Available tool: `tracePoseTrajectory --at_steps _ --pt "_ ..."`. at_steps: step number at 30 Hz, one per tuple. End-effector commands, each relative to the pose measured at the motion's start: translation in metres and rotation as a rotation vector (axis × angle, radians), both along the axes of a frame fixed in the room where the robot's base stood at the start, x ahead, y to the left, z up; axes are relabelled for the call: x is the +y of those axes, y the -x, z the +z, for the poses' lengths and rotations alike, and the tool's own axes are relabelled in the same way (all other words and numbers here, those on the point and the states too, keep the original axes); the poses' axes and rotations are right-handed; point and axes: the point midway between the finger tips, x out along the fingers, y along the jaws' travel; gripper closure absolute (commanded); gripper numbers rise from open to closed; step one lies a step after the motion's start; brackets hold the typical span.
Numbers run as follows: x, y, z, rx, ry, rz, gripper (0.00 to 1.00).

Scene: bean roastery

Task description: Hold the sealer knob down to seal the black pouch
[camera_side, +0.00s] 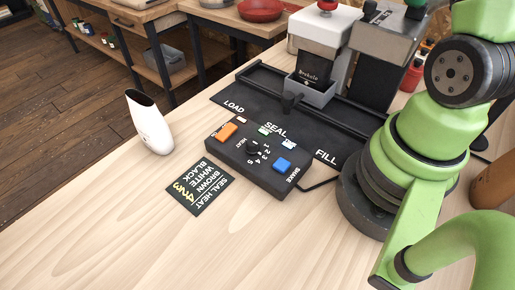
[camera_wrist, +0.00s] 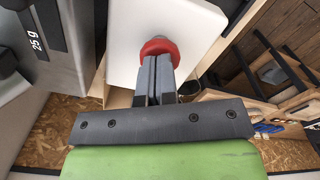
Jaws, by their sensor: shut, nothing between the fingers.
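The white sealer (camera_side: 318,32) stands at the back with a red knob (camera_side: 327,4) on top, cut by the upper picture edge. The fingers hide part of the knob. The side view does not show my fingertips.
A control box (camera_side: 262,157) has an orange button (camera_side: 227,131), a blue button (camera_side: 283,164) and a numbered dial (camera_side: 252,148). A seal heat card (camera_side: 200,187) lies before it. A white scoop-like cup (camera_side: 150,125) stands left. A grey machine (camera_side: 385,45) stands right of the sealer.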

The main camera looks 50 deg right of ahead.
Motion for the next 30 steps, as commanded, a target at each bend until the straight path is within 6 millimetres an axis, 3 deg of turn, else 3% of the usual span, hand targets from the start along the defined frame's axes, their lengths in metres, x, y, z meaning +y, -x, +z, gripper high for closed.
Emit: tracePoseTrajectory --at_steps 18,30 --pt "0.000 0.000 0.055 -0.002 0.003 0.000 1.00" --pt "0.000 0.000 0.058 0.000 0.000 0.000 1.00"
